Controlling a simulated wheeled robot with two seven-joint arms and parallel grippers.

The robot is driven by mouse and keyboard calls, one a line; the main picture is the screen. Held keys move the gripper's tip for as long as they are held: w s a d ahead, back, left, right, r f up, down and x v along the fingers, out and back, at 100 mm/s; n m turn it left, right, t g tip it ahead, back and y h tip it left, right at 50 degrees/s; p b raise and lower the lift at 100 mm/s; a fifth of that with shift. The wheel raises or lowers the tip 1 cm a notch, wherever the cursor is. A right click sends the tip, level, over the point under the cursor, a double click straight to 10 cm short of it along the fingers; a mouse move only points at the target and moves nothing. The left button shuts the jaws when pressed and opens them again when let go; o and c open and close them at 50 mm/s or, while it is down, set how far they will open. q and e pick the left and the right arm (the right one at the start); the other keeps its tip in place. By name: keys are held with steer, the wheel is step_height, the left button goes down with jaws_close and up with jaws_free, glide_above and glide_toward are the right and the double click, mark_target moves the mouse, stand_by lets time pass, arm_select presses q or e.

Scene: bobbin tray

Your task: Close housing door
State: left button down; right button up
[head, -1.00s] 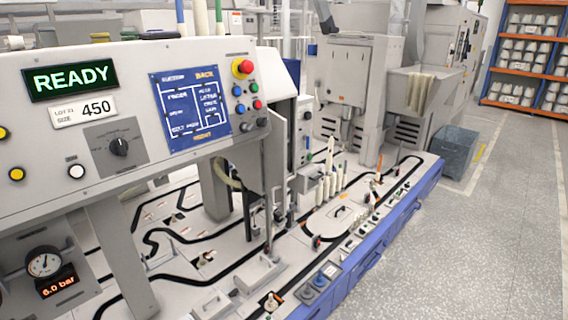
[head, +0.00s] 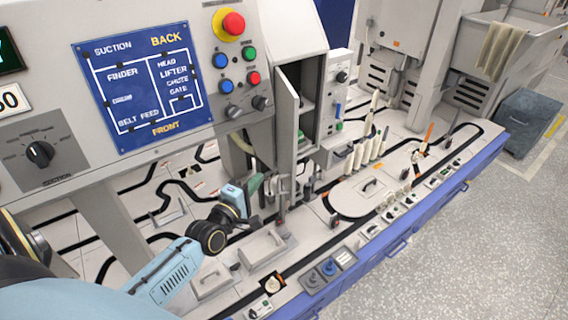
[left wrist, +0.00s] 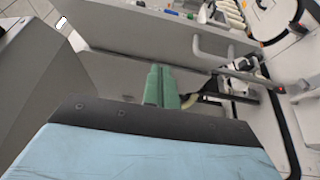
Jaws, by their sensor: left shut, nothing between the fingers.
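The housing door (head: 286,125) is a tall, narrow grey panel. It stands open, swung out from the housing, with the opening (head: 308,95) showing to its right. My left gripper (head: 256,186), with green fingers, is shut and empty, just left of the door's lower part. In the left wrist view the shut green fingertips (left wrist: 161,84) are in front of a grey panel with a bar handle (left wrist: 215,50), which looks like the door. I cannot tell whether the fingers touch it. My right gripper is not in view.
The control panel (head: 140,75) with buttons overhangs the left side. The deck below carries black tracks, a row of white bobbins (head: 365,150) and small fixtures (head: 265,245). A blue-edged bench front (head: 400,240) borders the open floor (head: 490,240) at right.

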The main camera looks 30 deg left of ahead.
arm_select(q)
glide_toward(290, 157)
steer(key=w+a, duration=0.2)
steer(key=a, duration=0.1)
steer(key=w+d, duration=0.2)
steer(key=w, duration=0.1)
steer(key=shift+w+d, duration=0.3)
steer(key=shift+w, duration=0.05)
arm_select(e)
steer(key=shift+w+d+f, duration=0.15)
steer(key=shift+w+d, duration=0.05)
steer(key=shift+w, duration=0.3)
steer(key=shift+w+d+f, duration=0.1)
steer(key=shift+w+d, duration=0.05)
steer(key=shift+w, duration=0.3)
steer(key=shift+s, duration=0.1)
arm_select(q)
steer(key=shift+w, duration=0.1)
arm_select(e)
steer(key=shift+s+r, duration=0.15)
